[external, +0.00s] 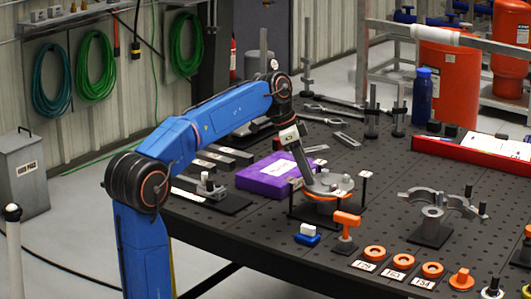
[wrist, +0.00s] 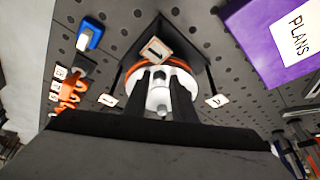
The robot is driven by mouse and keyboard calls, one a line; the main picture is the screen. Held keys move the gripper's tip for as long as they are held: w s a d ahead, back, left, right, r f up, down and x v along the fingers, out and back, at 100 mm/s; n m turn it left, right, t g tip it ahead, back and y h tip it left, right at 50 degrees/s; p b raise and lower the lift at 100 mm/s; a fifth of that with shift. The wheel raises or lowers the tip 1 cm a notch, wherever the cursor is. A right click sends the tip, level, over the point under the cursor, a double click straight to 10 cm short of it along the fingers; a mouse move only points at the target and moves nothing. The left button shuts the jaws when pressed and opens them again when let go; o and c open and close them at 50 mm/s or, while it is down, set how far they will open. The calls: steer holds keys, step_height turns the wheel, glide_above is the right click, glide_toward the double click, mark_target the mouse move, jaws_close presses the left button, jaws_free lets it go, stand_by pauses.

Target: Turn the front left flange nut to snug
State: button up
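The grey flange (external: 335,188) with an orange ring under it stands on a dark fixture on the perforated table. In the wrist view the flange (wrist: 165,78) lies straight ahead, with metal studs and nuts on it. My gripper (external: 311,188) reaches down onto the flange's left side. In the wrist view my gripper (wrist: 161,74) has its two dark fingers apart, one each side of a pale metal nut (wrist: 157,95). Whether the fingers touch that nut is unclear. Small numbered tags stand around the flange; the fingers and the wrist body hide part of it.
A purple PLANS box (external: 266,175) lies close left of the flange. An orange-handled tool (external: 346,222) and a blue-white block (external: 307,234) are in front. Orange rings (external: 375,253) with number plates line the front edge. A clamp fixture (external: 432,215) stands right.

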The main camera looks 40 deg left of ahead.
stand_by(0.3)
steer(key=v, duration=1.7)
steer(key=shift+r, duration=0.2)
steer(key=s+a+f+n+y, duration=0.1)
steer(key=s+f+n, duration=0.2)
steer(key=s+f, duration=0.6)
steer(key=s+a+f+n+t+y, duration=0.1)
steer(key=s+f+n, duration=0.3)
steer(key=s+f, duration=0.5)
steer(key=s+a+f+n+t+y, duration=0.1)
steer(key=s+f+n, duration=0.3)
steer(key=f, duration=2.1)
steer(key=s+a, duration=0.1)
steer(key=s, duration=0.4)
steer(key=shift+s+a+f+y, duration=0.3)
steer(key=shift+s+y, duration=0.1)
